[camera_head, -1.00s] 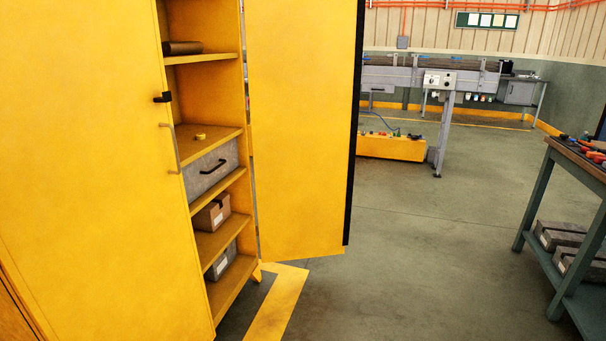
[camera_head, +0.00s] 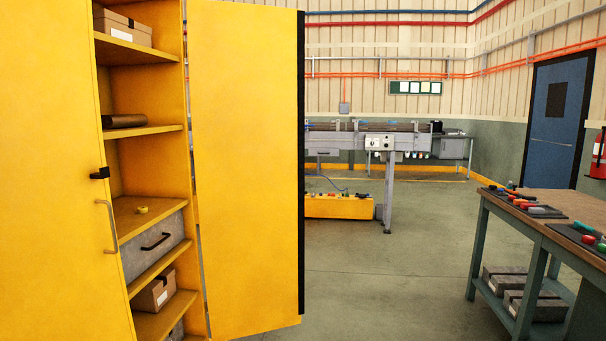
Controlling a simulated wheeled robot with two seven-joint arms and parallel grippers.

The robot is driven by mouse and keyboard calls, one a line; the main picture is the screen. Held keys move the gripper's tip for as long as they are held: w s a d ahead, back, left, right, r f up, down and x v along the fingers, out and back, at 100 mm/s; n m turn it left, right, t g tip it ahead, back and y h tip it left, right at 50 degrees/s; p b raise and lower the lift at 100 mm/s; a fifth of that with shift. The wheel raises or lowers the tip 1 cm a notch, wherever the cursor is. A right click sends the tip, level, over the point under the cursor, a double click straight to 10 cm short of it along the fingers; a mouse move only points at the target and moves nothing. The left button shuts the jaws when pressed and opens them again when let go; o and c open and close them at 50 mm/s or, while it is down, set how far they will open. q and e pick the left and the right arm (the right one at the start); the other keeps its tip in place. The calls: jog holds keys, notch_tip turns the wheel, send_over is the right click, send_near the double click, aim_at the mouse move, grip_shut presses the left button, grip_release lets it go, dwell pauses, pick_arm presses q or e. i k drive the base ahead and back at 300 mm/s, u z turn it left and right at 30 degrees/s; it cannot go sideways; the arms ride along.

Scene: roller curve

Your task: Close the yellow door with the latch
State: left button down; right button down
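A tall yellow cabinet stands at the left with its right-hand yellow door (camera_head: 247,180) swung wide open. That door has a black strip along its outer edge. The left-hand yellow door (camera_head: 50,190) is shut or nearly so. Between the doors the shelves (camera_head: 147,129) are exposed. Neither of my grippers shows in the head view.
On the shelves are cardboard boxes, a dark roll, a yellow tape roll (camera_head: 141,209) and a grey drawer (camera_head: 152,246). A workbench (camera_head: 560,205) with tools stands at the right. A conveyor (camera_head: 350,140) is behind. The floor between door and bench is clear.

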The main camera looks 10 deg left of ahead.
aim_at(247, 66)
jog(key=z, duration=0.3)
jog(key=i, duration=7.55)
jog(key=u, duration=4.8)
jog(key=i, duration=1.6)
